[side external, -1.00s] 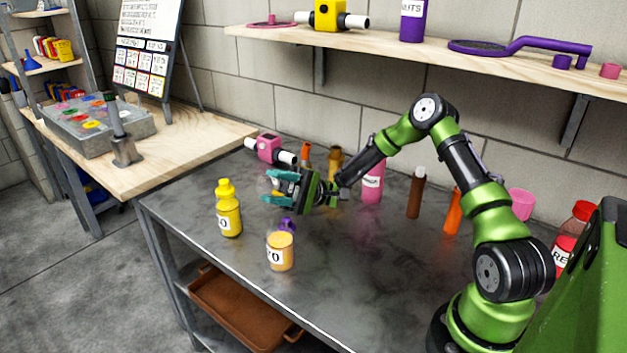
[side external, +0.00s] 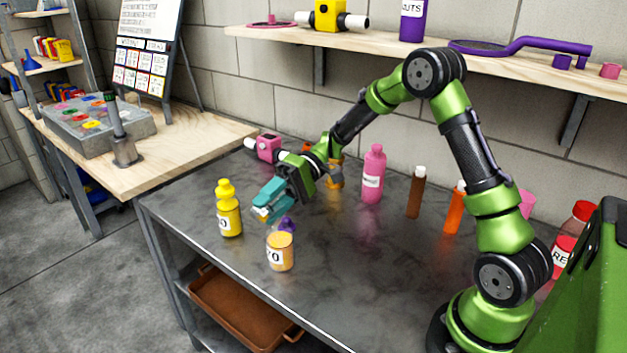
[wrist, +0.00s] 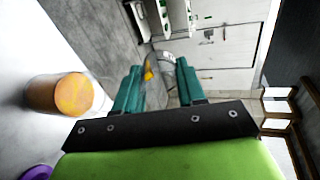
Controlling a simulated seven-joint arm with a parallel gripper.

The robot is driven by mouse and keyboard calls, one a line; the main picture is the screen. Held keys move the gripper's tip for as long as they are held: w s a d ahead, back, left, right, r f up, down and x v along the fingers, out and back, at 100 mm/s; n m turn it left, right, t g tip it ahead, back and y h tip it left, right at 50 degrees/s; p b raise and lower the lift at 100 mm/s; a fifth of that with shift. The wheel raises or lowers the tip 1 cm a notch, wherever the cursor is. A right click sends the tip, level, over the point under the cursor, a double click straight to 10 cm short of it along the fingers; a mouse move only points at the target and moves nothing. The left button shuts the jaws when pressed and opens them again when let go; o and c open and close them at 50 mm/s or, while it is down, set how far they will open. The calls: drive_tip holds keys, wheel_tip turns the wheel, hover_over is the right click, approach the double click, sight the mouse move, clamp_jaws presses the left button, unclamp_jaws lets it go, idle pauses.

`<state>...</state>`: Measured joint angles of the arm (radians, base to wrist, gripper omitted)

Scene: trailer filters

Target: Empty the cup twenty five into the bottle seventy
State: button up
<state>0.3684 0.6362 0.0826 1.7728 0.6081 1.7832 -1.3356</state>
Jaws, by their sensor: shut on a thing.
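My gripper (side external: 268,203) is shut on a small clear cup, whose yellow contents (wrist: 148,72) show between the teal fingers (wrist: 158,82) in the wrist view. The cup's number is not readable, and the fingers hide most of it in the side view. An open jar-like bottle (side external: 280,250) with orange-yellow contents stands upright below and slightly right of the gripper; its label ends in 0. It is at the left in the wrist view (wrist: 58,94). A yellow squeeze bottle (side external: 229,212) stands to the left, its label also ending in 0. The gripper touches neither.
A small purple object (side external: 287,223) sits behind the open jar. Pink (side external: 373,175), brown (side external: 416,193) and orange (side external: 455,208) bottles stand toward the back. A pink-and-white device (side external: 268,148) is at the back left. The table's front right is clear.

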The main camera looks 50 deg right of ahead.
drive_tip(key=shift+a+h, duration=0.25)
drive_tip(key=shift+h, duration=0.95)
drive_tip(key=shift+r+h+b, duration=0.4)
drive_tip(key=shift+r+h, duration=0.1)
drive_tip(key=shift+h, duration=0.1)
drive_tip(key=h, duration=0.2)
drive_tip(key=h+b, duration=0.1)
drive_tip(key=shift+a+f, duration=0.35)
drive_tip(key=shift+a, duration=0.05)
drive_tip(key=shift+a+f+h, duration=0.2)
drive_tip(key=shift+a+h, duration=0.5)
drive_tip(key=shift+h, duration=0.4)
drive_tip(key=a+f+h+b, duration=0.2)
drive_tip(key=a+f+h, duration=0.1)
drive_tip(key=f+h, duration=0.1)
drive_tip(key=shift+n+g+h, duration=0.3)
drive_tip(key=shift+g+h, duration=0.1)
drive_tip(key=shift+h, duration=0.5)
drive_tip(key=shift+w+a+r+b, duration=0.15)
drive_tip(key=shift+a+r, duration=0.1)
drive_tip(key=shift+r, duration=0.55)
drive_tip(key=shift+a+r+b, duration=0.1)
drive_tip(key=shift+a+r, duration=0.2)
drive_tip(key=shift+r, duration=0.45)
drive_tip(key=shift+w+a+r+b, duration=0.15)
drive_tip(key=shift+a+r, duration=0.1)
drive_tip(key=shift+r, duration=0.55)
drive_tip(key=shift+s, duration=0.1)
